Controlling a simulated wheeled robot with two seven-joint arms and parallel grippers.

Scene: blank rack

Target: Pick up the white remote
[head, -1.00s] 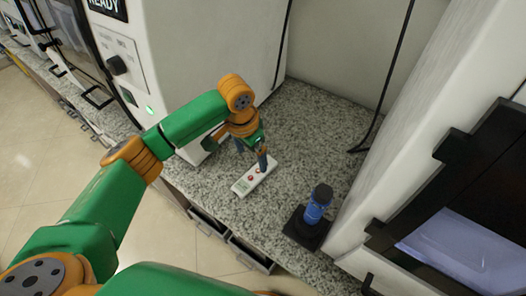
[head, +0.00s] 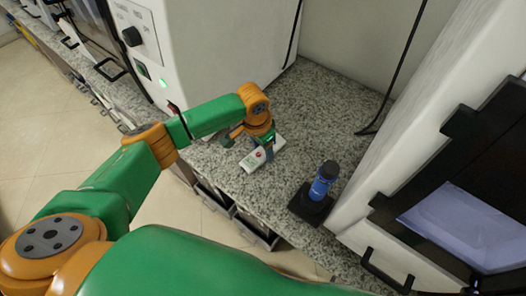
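The white remote (head: 252,161) lies on the speckled counter near its front edge. It has a red button and a greenish patch at its near end. My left gripper (head: 267,151) points down at the remote from above, with a dark finger over or against its middle. The far part of the remote shows just beyond that finger. The other finger is hidden, so I cannot tell whether the fingers are closed on the remote. My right gripper is not in view.
A blue cylinder on a black base (head: 313,205) stands right of the remote. A white machine (head: 215,50) with a green light stands behind on the left. Another machine with a dark-framed window (head: 470,225) is on the right. The back counter (head: 320,100) is clear.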

